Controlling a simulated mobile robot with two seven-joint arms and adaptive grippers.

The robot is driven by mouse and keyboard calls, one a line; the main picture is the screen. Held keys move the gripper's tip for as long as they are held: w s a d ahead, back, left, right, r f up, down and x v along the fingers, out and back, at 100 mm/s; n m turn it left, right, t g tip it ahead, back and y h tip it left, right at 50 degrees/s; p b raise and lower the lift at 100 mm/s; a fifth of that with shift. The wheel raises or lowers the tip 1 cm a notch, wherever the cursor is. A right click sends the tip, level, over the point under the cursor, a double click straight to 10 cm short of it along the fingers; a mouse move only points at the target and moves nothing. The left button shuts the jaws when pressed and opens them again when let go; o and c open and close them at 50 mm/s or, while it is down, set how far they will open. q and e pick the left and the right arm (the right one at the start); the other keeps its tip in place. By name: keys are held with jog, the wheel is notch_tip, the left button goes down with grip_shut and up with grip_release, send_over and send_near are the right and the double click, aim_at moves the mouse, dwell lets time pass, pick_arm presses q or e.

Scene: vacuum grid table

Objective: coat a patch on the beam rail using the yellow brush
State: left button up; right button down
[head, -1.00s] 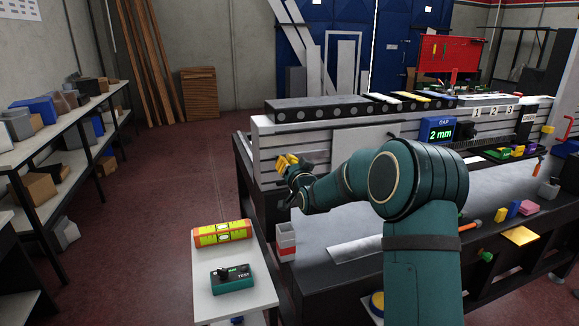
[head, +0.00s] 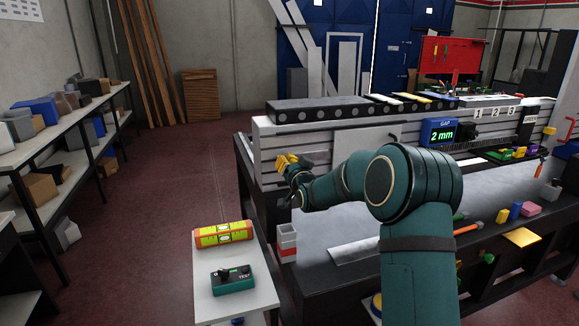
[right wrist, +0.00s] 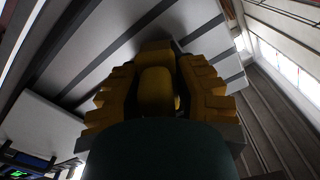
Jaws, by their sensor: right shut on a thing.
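The beam rail (head: 268,150) is a long light grey beam with dark grooves along its face, behind the table top. Its grooved face also fills much of the right wrist view (right wrist: 115,60). My right gripper (head: 287,161) has yellow fingers and is at the left end of the rail, close in front of its face. In the right wrist view my right gripper (right wrist: 157,85) is shut on a yellow piece, apparently the yellow brush (right wrist: 156,88). Its bristle end is hidden, so I cannot tell whether it touches the rail. My left gripper is not in view.
A black bar with round holes (head: 330,110) lies along the rail's top. A blue gap display (head: 439,132) reads 2 mm. Small coloured blocks lie at the right.

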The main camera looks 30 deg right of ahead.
aim_at(313, 157)
jog(key=shift+w+d, duration=0.1)
jog(key=shift+w, duration=0.25)
jog(key=shift+s+d+r+b, duration=0.15)
jog(key=shift+s+d, duration=0.25)
jog(key=shift+d, duration=1.3)
jog(key=shift+s+d+f+b, duration=0.15)
jog(key=shift+s+d, duration=0.25)
jog(key=shift+d, duration=1.25)
jog(key=shift+s+d+r+b, duration=0.1)
jog(key=shift+s+d+b, duration=0.25)
jog(key=shift+d, duration=1.35)
jog(key=shift+s+d, duration=0.1)
jog(key=shift+d, duration=0.05)
jog(key=shift+w+a+b, duration=0.2)
jog(key=shift+a+b, duration=0.4)
jog(key=shift+a, duration=0.2)
jog(key=shift+w+a, duration=0.35)
jog(key=shift+a, duration=1.15)
jog(key=shift+w+a, duration=0.3)
jog(key=shift+a, duration=1.15)
jog(key=shift+w+a, duration=0.35)
jog(key=shift+a, duration=1.15)
jog(key=shift+s, duration=0.1)
